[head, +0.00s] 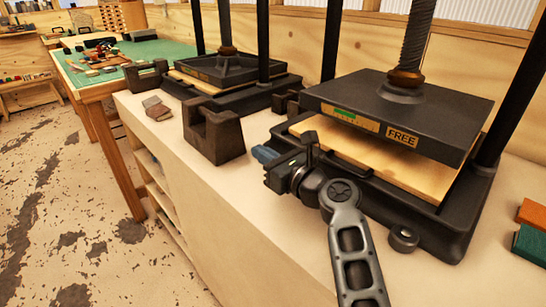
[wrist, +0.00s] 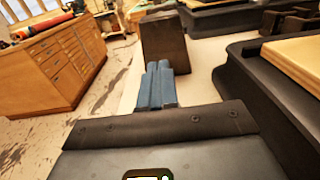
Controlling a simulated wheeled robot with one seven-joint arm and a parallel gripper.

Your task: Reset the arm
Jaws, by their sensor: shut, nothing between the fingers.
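My gripper (head: 265,154) is at the end of my dark grey arm, above the pale bench top and in front of the near press. Its blue fingers are together with nothing between them. They also show in the wrist view (wrist: 160,84), pointing toward a dark block. The arm reaches up from the bottom of the head view and bends at the wrist joint.
The near press (head: 396,105) with a "FREE" label stands right of my gripper. A dark notched block (head: 213,130) stands beyond it. A second press (head: 228,70) and a green-topped table (head: 160,49) are farther back. Orange and green blocks (head: 530,243) lie at right.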

